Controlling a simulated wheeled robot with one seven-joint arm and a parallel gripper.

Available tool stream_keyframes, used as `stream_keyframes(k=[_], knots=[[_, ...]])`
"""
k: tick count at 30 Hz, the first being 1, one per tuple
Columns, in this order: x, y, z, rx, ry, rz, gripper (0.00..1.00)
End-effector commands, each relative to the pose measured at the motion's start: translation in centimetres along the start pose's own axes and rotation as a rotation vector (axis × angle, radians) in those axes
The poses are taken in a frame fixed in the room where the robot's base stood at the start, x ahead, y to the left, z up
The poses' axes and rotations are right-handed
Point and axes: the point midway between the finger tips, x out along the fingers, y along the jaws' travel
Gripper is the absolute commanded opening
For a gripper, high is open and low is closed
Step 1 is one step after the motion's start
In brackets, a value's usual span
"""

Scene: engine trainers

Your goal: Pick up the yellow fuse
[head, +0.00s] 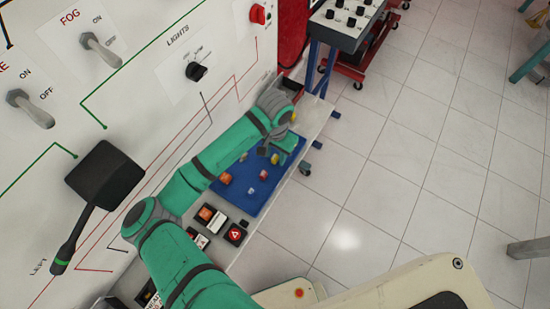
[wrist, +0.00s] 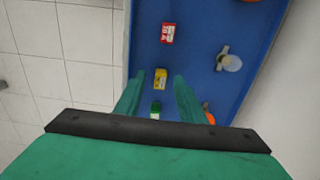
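In the wrist view the yellow fuse (wrist: 160,78) lies on a blue tray (wrist: 200,25). My gripper (wrist: 158,77) is open, with its two green fingers apart. The fuse appears between the fingertips in the picture, with a gap on both sides. I cannot tell how far above the tray the fingertips are. In the head view my gripper (head: 276,152) is over the far end of the blue tray (head: 262,193), and the hand partly hides what lies below it.
A red fuse (wrist: 167,33) lies above the yellow one in the wrist view, and a green one (wrist: 155,111) lies below it. A bulb (wrist: 229,61) lies to the right. A trainer panel (head: 150,75) stands beside the tray.

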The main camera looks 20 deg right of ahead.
Motion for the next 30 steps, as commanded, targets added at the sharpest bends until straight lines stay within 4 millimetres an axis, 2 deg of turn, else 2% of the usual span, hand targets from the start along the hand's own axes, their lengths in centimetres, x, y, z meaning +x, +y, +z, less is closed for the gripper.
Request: stream_keyframes(k=[9,13,14,25,30], knots=[[0.5,0.0,0.0,-0.001,0.001,0.0,0.36],[0.5,0.0,0.0,-0.001,0.001,0.0,0.05],[0.5,0.0,0.0,-0.001,0.001,0.0,0.0],[0.4,0.0,0.0,0.0,0.001,0.0,0.0],[-0.5,0.1,-0.1,0.002,0.002,0.0,0.0]])
